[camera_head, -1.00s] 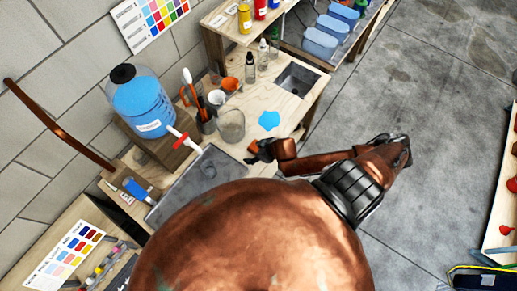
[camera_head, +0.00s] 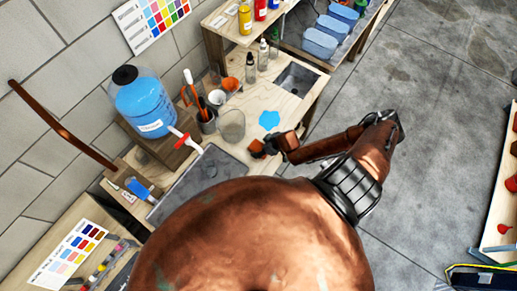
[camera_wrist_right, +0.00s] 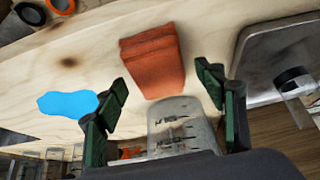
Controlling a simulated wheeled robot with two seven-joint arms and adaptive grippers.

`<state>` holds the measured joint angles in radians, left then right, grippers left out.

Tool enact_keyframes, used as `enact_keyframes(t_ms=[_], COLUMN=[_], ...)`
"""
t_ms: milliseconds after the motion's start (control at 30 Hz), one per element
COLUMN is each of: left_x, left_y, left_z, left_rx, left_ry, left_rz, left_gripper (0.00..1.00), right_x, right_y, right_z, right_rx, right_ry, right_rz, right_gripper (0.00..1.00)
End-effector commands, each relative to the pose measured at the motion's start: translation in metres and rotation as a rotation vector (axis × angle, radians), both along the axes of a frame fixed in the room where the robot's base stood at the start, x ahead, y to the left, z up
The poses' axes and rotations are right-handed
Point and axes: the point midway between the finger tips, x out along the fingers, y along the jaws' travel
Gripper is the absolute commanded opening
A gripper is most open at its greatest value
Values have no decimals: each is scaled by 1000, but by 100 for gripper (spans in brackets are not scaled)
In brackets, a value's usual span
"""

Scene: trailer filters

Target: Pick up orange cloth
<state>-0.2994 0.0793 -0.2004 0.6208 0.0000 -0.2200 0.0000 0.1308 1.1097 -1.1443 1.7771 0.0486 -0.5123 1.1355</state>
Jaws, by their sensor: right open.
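The orange cloth (camera_wrist_right: 153,58) lies folded on the wooden bench top (camera_head: 288,105). In the head view it shows as a small orange-brown patch (camera_head: 257,148) beside the sink. My right gripper (camera_head: 279,145) is just right of it in the head view. In the right wrist view the gripper (camera_wrist_right: 162,80) has its dark green fingers apart, with the cloth ahead of the gap and no clear contact. The fingers hold nothing that I can see. My left gripper is not in view.
A glass beaker (camera_head: 231,126) stands near the cloth and shows in the right wrist view (camera_wrist_right: 175,122). A blue puddle-shaped patch (camera_head: 269,120) lies on the bench. A grey sink (camera_head: 205,172) and a blue jug with a red tap (camera_head: 146,108) are on the left.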

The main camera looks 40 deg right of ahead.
Motion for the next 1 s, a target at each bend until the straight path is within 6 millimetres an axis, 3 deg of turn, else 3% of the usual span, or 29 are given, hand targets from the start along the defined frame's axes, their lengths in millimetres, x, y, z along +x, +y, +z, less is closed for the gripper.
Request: enact_keyframes(t_ms=[167, 1000], left_x=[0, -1], left_y=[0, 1], left_z=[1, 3], left_rx=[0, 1], left_ry=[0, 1], left_rz=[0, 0], left_gripper=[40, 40], right_x=[4, 4], right_y=[2, 2], right_z=[-9, -14], right_rx=[0, 0], right_ry=[0, 0], right_rz=[1, 1], right_gripper=[64, 64])
